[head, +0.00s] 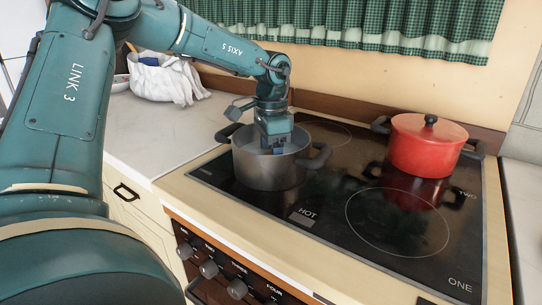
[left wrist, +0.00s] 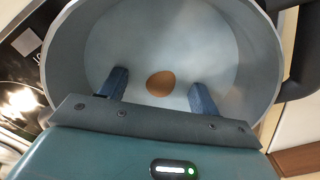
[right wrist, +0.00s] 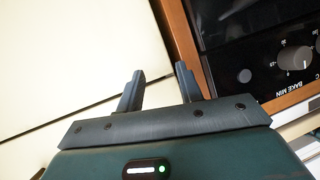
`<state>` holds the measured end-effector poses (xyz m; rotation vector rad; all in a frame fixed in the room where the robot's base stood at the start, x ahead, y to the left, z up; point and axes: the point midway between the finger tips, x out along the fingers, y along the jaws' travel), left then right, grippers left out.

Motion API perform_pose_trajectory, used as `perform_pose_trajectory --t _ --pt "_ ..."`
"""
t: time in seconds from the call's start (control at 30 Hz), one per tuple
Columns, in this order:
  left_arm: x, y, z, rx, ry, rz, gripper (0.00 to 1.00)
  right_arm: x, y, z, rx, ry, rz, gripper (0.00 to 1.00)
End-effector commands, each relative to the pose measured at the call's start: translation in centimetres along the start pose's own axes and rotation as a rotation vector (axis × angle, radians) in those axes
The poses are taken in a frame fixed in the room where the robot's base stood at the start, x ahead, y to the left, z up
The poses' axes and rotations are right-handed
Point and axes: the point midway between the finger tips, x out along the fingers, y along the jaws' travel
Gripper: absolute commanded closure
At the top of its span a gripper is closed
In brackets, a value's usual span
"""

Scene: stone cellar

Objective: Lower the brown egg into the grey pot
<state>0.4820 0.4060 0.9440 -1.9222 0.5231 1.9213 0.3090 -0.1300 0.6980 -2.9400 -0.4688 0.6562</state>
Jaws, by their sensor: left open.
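The grey pot (head: 268,166) stands on the left of the black glass hob, with a dark handle on each side. It also fills most of the left wrist view (left wrist: 255,45). The brown egg (left wrist: 160,84) lies on the pot's floor, in front of and between my left fingers. My left gripper (head: 277,147) reaches down into the pot from above. In the left wrist view its two fingers (left wrist: 158,88) are apart, with a gap around the egg. The pot wall hides the egg in the head view. My right gripper (right wrist: 157,80) is open and empty, near a pale cabinet front.
A red lidded pot (head: 427,145) stands at the back right of the hob (head: 330,205). The front right of the hob is clear. A white cloth-lined basket (head: 160,80) sits on the counter (head: 150,135) at left. Oven knobs (right wrist: 293,58) are near my right gripper.

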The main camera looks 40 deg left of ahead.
Motion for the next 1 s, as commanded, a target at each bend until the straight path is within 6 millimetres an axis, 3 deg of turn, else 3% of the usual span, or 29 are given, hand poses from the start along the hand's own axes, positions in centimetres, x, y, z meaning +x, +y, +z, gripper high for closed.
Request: perform_pose_trajectory --t 0.03,0.23,0.5,0.8,1.0 --pt "0.1 0.0 0.0 0.000 0.000 0.001 0.38 -0.1 -0.1 0.9 0.000 -0.025 -0.002 0.64" --pt "0.0 0.0 0.0 0.000 0.000 0.001 0.38 -0.7 0.0 0.2 -0.006 -0.004 0.004 0.64" --pt "0.0 0.0 0.0 0.000 0.000 0.000 0.38 -4.2 0.4 -4.5 -0.050 0.129 0.036 0.64" --pt "-7.6 -0.1 -0.1 -0.001 0.003 -0.005 0.38 -3.9 0.3 -4.9 -0.045 0.126 0.034 0.64" --pt "-11.4 0.0 0.0 -0.001 0.002 -0.002 0.38 -3.7 0.2 -4.9 -0.040 0.114 0.031 0.64"
